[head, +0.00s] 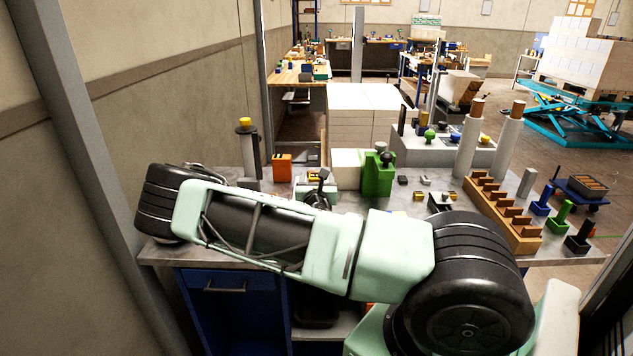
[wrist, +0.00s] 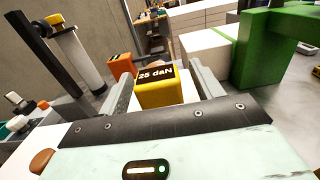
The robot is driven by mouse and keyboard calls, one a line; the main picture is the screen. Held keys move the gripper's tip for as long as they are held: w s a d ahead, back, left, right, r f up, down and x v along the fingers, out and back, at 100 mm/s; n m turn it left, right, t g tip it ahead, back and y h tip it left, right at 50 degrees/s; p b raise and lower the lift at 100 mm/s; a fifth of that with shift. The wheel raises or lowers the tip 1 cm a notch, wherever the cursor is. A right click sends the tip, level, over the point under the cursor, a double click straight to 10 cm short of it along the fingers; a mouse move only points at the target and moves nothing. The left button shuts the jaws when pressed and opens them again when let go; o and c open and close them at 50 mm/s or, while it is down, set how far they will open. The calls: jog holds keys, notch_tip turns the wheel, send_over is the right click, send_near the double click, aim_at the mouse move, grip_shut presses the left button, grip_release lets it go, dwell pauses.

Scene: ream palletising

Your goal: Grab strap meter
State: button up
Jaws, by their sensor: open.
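A yellow block marked "25 daN" (wrist: 156,92), which looks like the strap meter, stands upright in the middle of the wrist view. My gripper (wrist: 162,76) is open, with one grey finger on each side of the block. The right finger looks close to the block's side; I cannot tell whether either finger touches it. The block's lower part is hidden by the gripper body. In the head view my arm lies across the bench and covers most of that spot.
An orange box (head: 282,167) stands just behind and left on the grey bench (head: 230,176). A green tool (head: 377,176) and a white ream (wrist: 207,55) stand to the right. A yellow-capped post (head: 247,150) is at the left. A wooden slotted rack (head: 497,212) lies far right.

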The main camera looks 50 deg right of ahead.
jog(key=shift+w+d+f, duration=0.1)
jog(key=shift+w+d, duration=0.35)
jog(key=shift+d, duration=0.05)
jog(key=c, duration=1.2)
